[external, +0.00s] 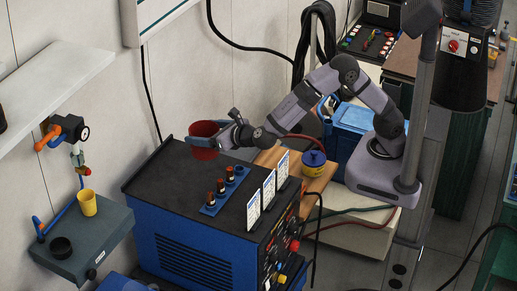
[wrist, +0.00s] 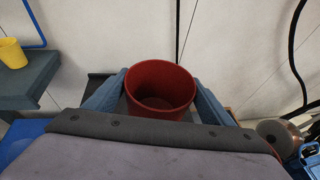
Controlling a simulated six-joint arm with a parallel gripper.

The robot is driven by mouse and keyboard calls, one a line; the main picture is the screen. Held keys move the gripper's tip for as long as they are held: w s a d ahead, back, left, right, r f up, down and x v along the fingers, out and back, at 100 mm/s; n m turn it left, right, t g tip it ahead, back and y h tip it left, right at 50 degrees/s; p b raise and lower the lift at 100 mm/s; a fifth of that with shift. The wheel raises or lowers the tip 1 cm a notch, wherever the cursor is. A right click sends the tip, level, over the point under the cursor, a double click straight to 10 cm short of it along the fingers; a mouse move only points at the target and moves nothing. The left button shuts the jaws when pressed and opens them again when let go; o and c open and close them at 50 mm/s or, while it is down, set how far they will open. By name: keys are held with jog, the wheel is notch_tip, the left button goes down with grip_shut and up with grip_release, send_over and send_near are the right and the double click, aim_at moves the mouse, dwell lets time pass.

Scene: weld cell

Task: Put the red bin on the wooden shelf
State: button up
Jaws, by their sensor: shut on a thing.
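The red bin (external: 205,140) is a round, open-topped cup shape, held upright at the back of the blue machine's dark top. My gripper (external: 212,136) is shut on it. In the wrist view the red bin (wrist: 160,88) sits between the two blue-grey fingers of my gripper (wrist: 160,92), one on each side, and looks empty. I cannot tell whether its base touches the machine top. A pale shelf (external: 50,65) is on the wall at the left edge; no clear wood grain shows on it. A wooden board (external: 300,170) lies beside the machine.
The blue machine (external: 190,235) carries a blue rack (external: 222,190) with several dark red-topped pieces and upright white cards (external: 268,188). A yellow cup (external: 87,203) stands on a grey wall ledge (external: 75,240). A yellow-and-blue tub (external: 314,163) stands on the board.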

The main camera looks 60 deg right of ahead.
jog(key=shift+f+p, duration=1.45)
jog(key=shift+f, duration=3.65)
jog(key=shift+f, duration=0.1)
jog(key=shift+f, duration=0.1)
jog(key=o, duration=1.5)
jog(key=shift+c, duration=0.2)
jog(key=shift+r, duration=0.3)
jog(key=b+v, duration=0.3)
jog(key=v, duration=0.7)
jog(key=shift+s, duration=0.25)
jog(key=shift+o, duration=0.3)
jog(key=shift+b+v, duration=0.3)
jog(key=shift+v, duration=0.45)
